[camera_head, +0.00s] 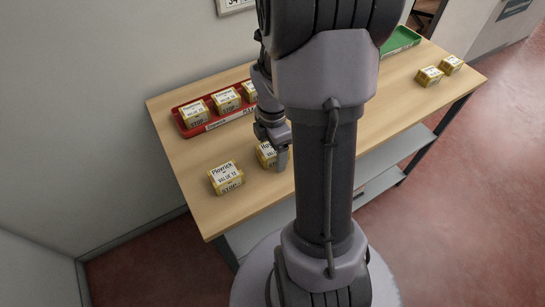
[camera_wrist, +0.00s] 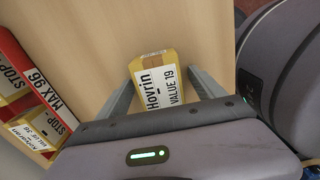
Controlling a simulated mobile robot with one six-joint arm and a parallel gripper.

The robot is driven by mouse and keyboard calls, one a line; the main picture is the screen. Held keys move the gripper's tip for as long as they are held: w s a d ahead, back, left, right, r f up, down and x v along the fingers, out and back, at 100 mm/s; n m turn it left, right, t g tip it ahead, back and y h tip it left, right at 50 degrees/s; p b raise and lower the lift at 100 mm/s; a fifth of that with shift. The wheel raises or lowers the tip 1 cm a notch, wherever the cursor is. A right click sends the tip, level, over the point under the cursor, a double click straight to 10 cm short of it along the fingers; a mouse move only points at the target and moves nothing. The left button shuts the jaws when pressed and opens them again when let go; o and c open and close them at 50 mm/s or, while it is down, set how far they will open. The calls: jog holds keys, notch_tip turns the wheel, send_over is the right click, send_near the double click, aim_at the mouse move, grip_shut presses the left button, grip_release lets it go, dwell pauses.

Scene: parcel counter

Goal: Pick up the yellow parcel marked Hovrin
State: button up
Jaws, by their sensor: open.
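The yellow parcel marked Hovrin (camera_wrist: 156,80) carries a white label reading "Hovrin VALUE 19" in the wrist view. It lies on the wooden table between the two fingers of my gripper (camera_wrist: 158,90), which are open, one on each side of it. I cannot tell whether either finger touches it. In the head view the parcel (camera_head: 265,154) is partly hidden behind my gripper (camera_head: 279,158), which is low over the table.
A yellow parcel marked Plovrick (camera_head: 226,178) stands just left of it. A red tray (camera_head: 232,118) with several yellow parcels lies along the wall. A green tray (camera_head: 402,42) and two parcels (camera_head: 430,76) are farther right. My arm hides the table's middle (camera_head: 180,158).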

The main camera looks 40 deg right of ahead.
jog(key=c, duration=1.6)
